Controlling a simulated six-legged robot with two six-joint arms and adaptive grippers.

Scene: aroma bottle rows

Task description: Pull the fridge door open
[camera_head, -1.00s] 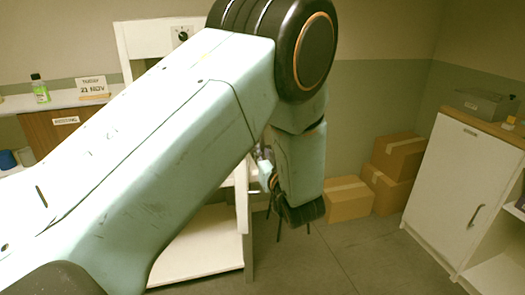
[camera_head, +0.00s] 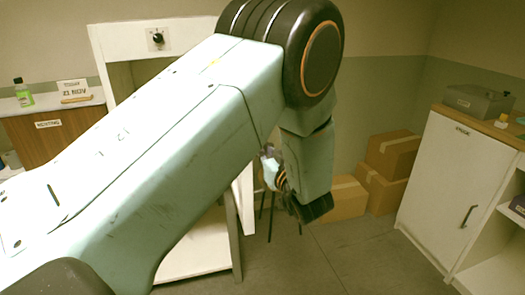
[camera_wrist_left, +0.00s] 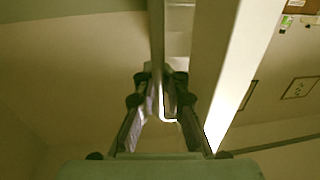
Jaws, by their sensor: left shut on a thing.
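The white fridge (camera_head: 112,42) stands at left centre in the head view, with a black knob on its top panel and much of its front hidden behind my left arm. A narrow white strip of its door (camera_head: 246,200) shows below the arm, standing out from the body at an angle. My left gripper (camera_head: 270,170) is beside this strip, partly hidden by my wrist. In the left wrist view, the fingers (camera_wrist_left: 158,112) are closed around the upright handle bar (camera_wrist_left: 157,40). The door's bright panel (camera_wrist_left: 225,65) is just right of it. My right gripper is out of view.
Cardboard boxes (camera_head: 393,152) stand against the back wall. A white storage cabinet (camera_head: 455,180) with a grey box (camera_head: 478,100) on top stands at right. A counter (camera_head: 50,112) with a green bottle (camera_head: 23,92) is at left.

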